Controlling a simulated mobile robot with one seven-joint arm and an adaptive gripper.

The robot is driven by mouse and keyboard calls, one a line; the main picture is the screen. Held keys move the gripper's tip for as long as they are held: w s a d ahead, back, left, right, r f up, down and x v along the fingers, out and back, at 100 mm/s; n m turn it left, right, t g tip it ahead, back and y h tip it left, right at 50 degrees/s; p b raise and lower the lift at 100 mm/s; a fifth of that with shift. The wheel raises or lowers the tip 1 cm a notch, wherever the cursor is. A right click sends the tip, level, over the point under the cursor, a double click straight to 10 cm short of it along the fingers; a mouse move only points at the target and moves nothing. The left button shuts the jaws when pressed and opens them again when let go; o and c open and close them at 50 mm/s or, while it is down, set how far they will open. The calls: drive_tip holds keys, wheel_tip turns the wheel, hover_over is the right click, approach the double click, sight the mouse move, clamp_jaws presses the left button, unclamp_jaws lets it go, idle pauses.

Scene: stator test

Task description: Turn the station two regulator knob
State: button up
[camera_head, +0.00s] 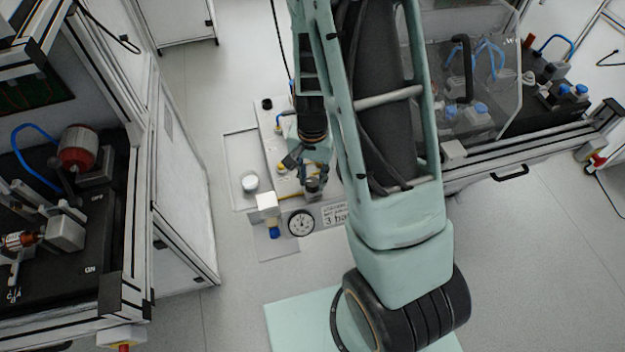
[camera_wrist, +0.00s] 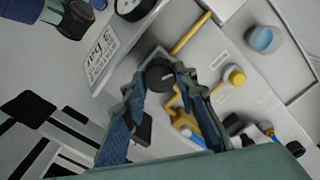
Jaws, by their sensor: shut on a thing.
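The regulator knob (camera_wrist: 160,76) is dark and round with a light mark on its top. In the wrist view it sits between the tips of my gripper (camera_wrist: 158,82), whose two blue-grey fingers are shut on it from both sides. In the head view my gripper (camera_head: 313,184) reaches down to the panel (camera_head: 264,130) beside the gauge, and the knob is mostly hidden by the fingers there. A round gauge (camera_head: 301,223) and a label reading "3 bar" (camera_head: 335,215) are on the front edge close by. I cannot tell the knob's angle exactly.
A pale round cap (camera_head: 250,183) and a yellow button (camera_wrist: 236,77) are on the panel. Benches with machines stand left (camera_head: 75,235) and right (camera_head: 540,135).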

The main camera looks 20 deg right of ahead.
sight(312, 181)
drive_tip(key=n+b, duration=0.1)
drive_tip(key=n, duration=0.2)
drive_tip(key=shift+n, duration=0.3)
drive_tip(key=shift+n+b, duration=0.85)
drive_tip(key=shift+n, duration=0.95)
drive_tip(key=o, duration=1.1)
drive_tip(key=shift+o, duration=0.2)
wheel_tip(312, 181, up, 12)
